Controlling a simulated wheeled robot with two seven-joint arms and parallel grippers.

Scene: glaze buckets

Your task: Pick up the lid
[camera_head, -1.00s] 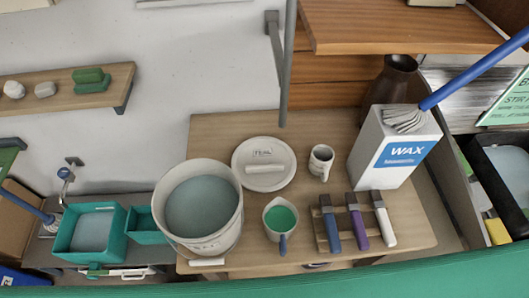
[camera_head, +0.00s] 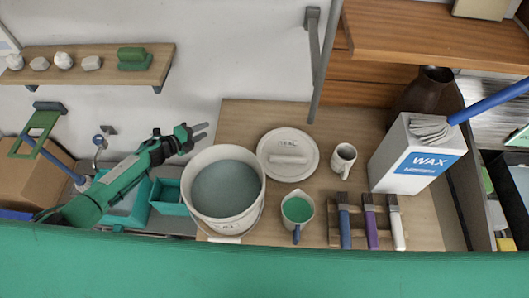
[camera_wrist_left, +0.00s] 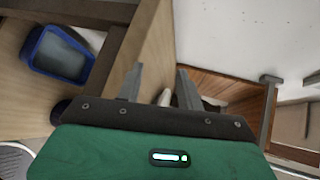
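The lid (camera_head: 287,145) is a round white disc with a bar handle and a label reading TEAL. It lies flat on the wooden table behind the jug and right of the bucket. My left gripper (camera_head: 203,132) is above and behind the bucket (camera_head: 226,184), to the left of the lid and apart from it. Its two fingers are spread with nothing between them. In the left wrist view the fingers (camera_wrist_left: 158,84) also stand apart and empty; the lid does not show there. My right gripper is not in view.
A green-filled jug (camera_head: 297,210), a white mug (camera_head: 344,157) and several brushes on a rack (camera_head: 366,240) stand near the lid. The wax box (camera_head: 402,160) is at the right. A wooden shelf (camera_head: 440,38) overhangs the back right, with a grey post (camera_head: 325,65) beside it.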

